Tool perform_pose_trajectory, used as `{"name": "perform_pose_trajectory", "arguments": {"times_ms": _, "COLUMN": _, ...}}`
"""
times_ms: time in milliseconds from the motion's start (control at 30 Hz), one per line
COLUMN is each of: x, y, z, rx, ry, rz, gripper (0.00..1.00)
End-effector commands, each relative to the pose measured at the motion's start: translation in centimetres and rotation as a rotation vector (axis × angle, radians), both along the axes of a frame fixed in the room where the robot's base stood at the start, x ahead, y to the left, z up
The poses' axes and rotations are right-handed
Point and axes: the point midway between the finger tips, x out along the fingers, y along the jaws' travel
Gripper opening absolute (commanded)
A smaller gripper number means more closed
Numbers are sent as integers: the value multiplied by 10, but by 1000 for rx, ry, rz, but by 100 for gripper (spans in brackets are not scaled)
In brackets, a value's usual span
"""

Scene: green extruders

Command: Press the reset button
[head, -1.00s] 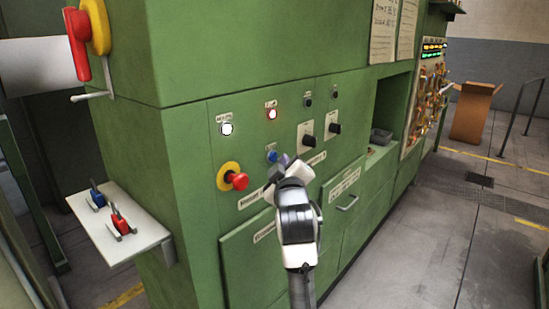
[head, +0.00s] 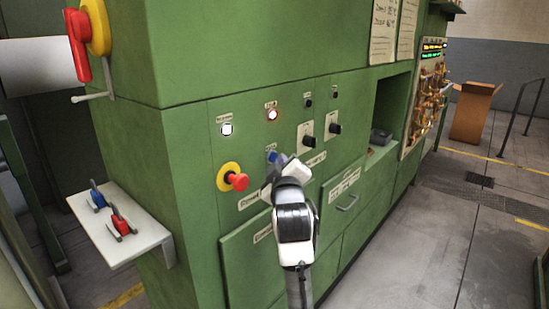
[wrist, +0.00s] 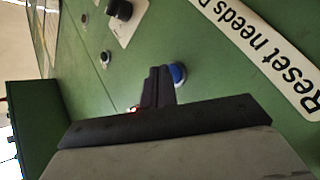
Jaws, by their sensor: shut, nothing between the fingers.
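The blue button (head: 271,156) sits on the green machine panel, partly hidden by my gripper in the head view. It also shows in the wrist view (wrist: 179,74), near a white label (wrist: 265,45) reading "Reset needs". My gripper (head: 279,160) is shut and empty, with its fingertips right at the button. In the wrist view the closed dark fingertips (wrist: 159,84) lie just left of the blue button and overlap its edge. I cannot tell whether they touch it.
A red emergency knob on a yellow base (head: 236,181) protrudes left of my gripper. A lit white button (head: 227,130) and a glowing red lamp (head: 272,114) are above. Black rotary knobs (head: 334,128) are to the right. A white shelf (head: 120,230) juts out at left.

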Motion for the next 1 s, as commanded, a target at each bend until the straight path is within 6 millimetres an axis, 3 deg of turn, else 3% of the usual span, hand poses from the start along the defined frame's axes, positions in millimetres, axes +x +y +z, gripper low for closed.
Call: {"name": "perform_pose_trajectory", "arguments": {"times_ms": 1000, "x": 5, "y": 7, "z": 0, "rx": 0, "ry": 0, "rz": 0, "gripper": 0}}
